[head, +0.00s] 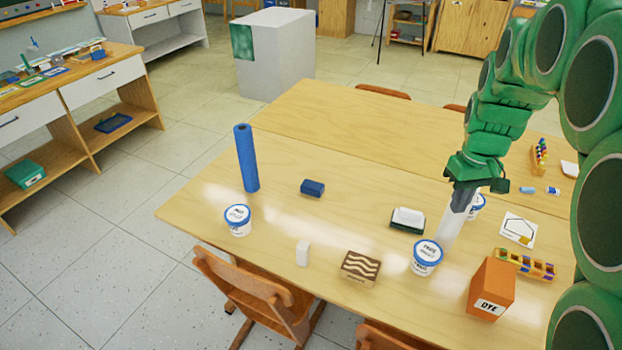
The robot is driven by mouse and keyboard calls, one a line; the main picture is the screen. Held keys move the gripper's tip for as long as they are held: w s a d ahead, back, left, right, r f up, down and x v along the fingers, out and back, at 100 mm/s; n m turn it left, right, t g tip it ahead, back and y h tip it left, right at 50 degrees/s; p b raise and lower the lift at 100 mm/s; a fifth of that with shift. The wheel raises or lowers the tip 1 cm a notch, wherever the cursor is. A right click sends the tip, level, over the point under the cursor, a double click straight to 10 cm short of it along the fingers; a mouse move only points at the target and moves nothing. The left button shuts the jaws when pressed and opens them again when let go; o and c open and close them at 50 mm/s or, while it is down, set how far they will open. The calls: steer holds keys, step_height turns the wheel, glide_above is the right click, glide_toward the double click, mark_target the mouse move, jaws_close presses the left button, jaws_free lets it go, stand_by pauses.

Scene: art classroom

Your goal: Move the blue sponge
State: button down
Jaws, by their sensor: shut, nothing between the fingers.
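The blue sponge (312,188) is a small dark blue block lying flat on the wooden table (340,148), left of the middle in the head view. My gripper (451,232) hangs from the green arm at the right and points down at the table. It is shut and empty. It is well to the right of the sponge, with a dark green and white sponge-like block (408,219) lying between them. A white tub with a blue rim (427,257) stands just in front of my gripper, and another tub (476,206) is partly hidden behind it.
A tall blue roll (246,158) stands upright left of the sponge, with a tub (238,219) below it. A white block (302,252), a wave-patterned box (360,268) and an orange dye box (491,288) line the near side. The table behind the sponge is clear.

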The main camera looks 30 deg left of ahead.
steer(key=w+a+f+n, duration=0.3)
steer(key=w+a+f, duration=0.3)
steer(key=w+a, duration=0.3)
steer(key=w+a+f+n, duration=0.2)
steer(key=w+a+f, duration=0.1)
steer(key=a+f, duration=0.3)
steer(key=w+a+f+n+y, duration=0.1)
steer(key=w+a+f+n, duration=0.2)
steer(key=a+f, duration=0.3)
steer(key=w+a+f+n, duration=0.2)
steer(key=w+a+f, duration=0.2)
steer(key=a+f, duration=0.3)
steer(key=shift+w+a+n+t+y, duration=0.1)
steer(key=shift+a+n+t+y, duration=0.1)
steer(key=shift+a, duration=0.7)
steer(key=shift+w+a+n+t+y, duration=0.1)
steer(key=shift+a+y, duration=0.1)
steer(key=shift+a, duration=0.7)
steer(key=shift+a+f, duration=0.4)
steer(key=shift+a, duration=0.25)
glide_toward(310, 185)
steer(key=shift+d+f, duration=0.15)
steer(key=shift+f, duration=1.3)
steer(key=shift+d+f, duration=0.15)
steer(key=shift+f, duration=1.3)
steer(key=shift+w+a+r, duration=0.1)
steer(key=shift+a, duration=0.95)
steer(key=shift+d+f, duration=0.1)
steer(key=shift+f, duration=0.8)
steer(key=shift+f, duration=0.1)
